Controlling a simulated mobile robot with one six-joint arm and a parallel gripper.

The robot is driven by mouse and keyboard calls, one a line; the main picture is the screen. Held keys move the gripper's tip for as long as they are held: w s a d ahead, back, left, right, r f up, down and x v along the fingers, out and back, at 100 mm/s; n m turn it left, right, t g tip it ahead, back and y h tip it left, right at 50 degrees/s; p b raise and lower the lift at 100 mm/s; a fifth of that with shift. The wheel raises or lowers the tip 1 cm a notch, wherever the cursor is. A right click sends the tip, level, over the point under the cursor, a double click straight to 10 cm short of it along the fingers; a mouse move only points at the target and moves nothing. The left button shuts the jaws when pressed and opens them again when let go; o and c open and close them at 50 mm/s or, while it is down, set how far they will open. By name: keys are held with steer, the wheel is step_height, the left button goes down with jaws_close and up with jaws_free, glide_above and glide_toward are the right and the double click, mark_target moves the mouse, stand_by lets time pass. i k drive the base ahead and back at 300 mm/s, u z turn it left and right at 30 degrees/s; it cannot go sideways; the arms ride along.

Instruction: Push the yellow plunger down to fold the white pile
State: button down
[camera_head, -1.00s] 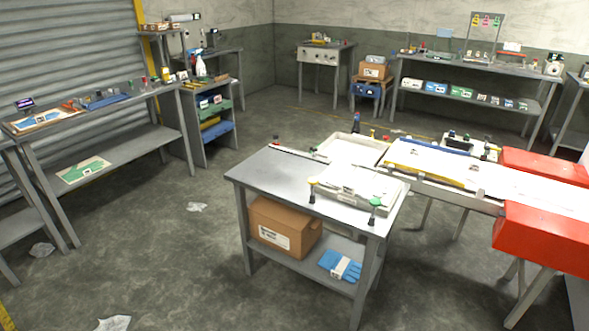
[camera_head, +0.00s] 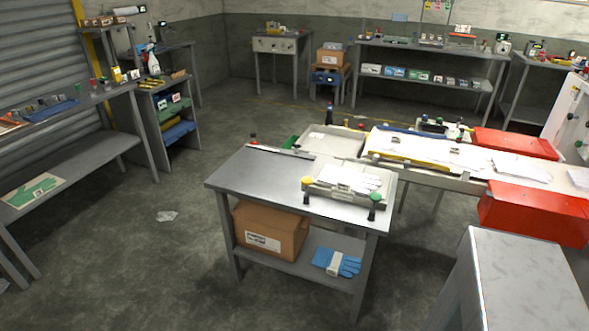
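The yellow plunger (camera_head: 307,183) is a dark post with a yellow knob, upright at the front left corner of a pale tray fixture (camera_head: 333,200). The white pile (camera_head: 355,179) lies flat in that fixture, on the near steel table (camera_head: 245,176). A similar post with a green knob (camera_head: 376,198) stands at the front right corner. My gripper is not in view.
A cardboard box (camera_head: 270,231) and blue gloves (camera_head: 336,262) sit on the table's lower shelf. A long bench with a yellow strip (camera_head: 405,164) and red covers (camera_head: 535,213) stands behind and right. A grey table (camera_head: 520,270) fills the bottom right. The floor at left is mostly clear.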

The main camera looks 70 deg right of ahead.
mark_target(307, 182)
steer(key=z, duration=0.3)
steer(key=i, duration=0.9)
steer(key=z, duration=0.45)
